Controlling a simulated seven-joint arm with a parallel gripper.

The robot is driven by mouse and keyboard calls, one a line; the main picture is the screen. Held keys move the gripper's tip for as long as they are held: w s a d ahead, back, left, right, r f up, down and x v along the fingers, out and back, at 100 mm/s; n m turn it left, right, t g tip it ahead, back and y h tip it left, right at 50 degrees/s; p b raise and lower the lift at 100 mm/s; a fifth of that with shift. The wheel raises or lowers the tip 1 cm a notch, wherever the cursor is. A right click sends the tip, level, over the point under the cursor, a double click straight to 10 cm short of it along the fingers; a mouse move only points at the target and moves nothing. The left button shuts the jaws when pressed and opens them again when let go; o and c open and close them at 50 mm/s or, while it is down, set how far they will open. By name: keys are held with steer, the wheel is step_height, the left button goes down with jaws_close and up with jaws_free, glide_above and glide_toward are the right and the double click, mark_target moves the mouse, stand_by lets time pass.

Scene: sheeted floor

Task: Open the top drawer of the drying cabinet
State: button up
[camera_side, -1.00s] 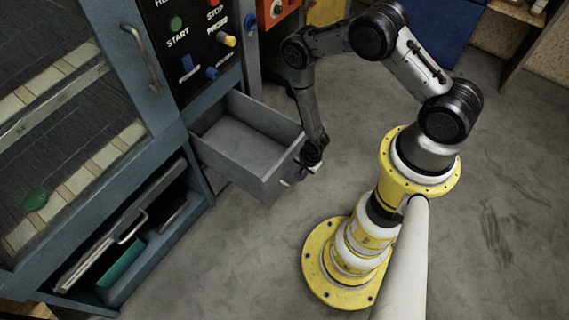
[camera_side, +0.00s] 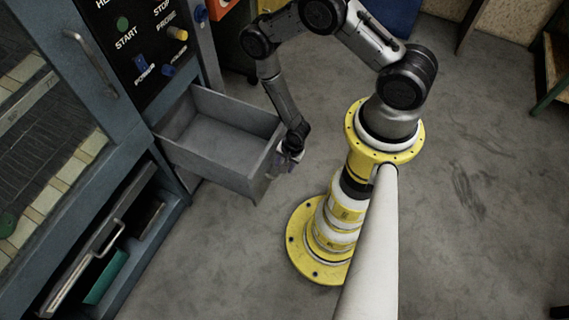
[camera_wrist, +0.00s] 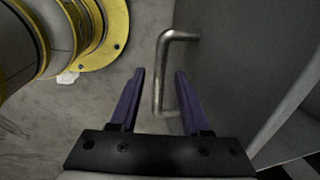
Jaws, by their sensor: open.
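The top drawer (camera_side: 210,167) of the grey-blue drying cabinet (camera_side: 100,135) stands pulled out below the control panel, and its inside looks empty. My gripper (camera_side: 287,160) is at the drawer's outer front in the side view, where the handle is hard to make out. In the wrist view, the metal bar handle (camera_wrist: 162,55) stands off the grey drawer front (camera_wrist: 240,60). My gripper (camera_wrist: 160,76) is open there, with one purple finger on each side of the handle's lower part. I cannot tell whether either finger touches the bar.
The control panel (camera_side: 140,40) with buttons and switches is above the drawer. A lower compartment with a flap and bar handle (camera_side: 85,265) stands open at the lower left. My yellow base is right of the drawer. Bare floor (camera_side: 460,230) lies further right.

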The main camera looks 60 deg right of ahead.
step_height(320, 180, up, 14)
steer(key=s, duration=0.2)
steer(key=shift+s+f, duration=0.25)
steer(key=shift+s, duration=0.1)
stand_by(0.5)
